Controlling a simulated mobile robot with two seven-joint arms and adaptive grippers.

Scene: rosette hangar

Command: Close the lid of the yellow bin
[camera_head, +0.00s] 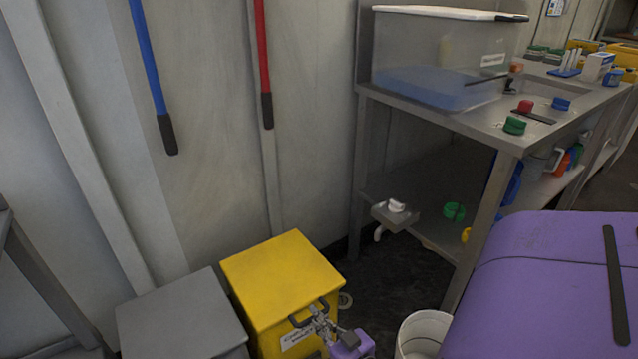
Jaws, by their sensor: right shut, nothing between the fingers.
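The yellow bin (280,338) stands on the floor against the wall, at the bottom centre. Its yellow lid (278,272) lies flat over the top and looks closed. A dark handle (295,321) and a white label show on its front side. My right gripper (319,312) is shut and empty, at the front of the bin by the handle. I cannot tell whether it touches the handle or the lid. The lower front of the bin is cut off by the frame. My left gripper is not in view.
A grey bin (181,315) stands close beside the yellow one on the left. A white bucket (424,330) stands to the right. A metal table (455,118) with a clear tub and coloured caps stands behind on the right. Blue and red poles hang above on the wall.

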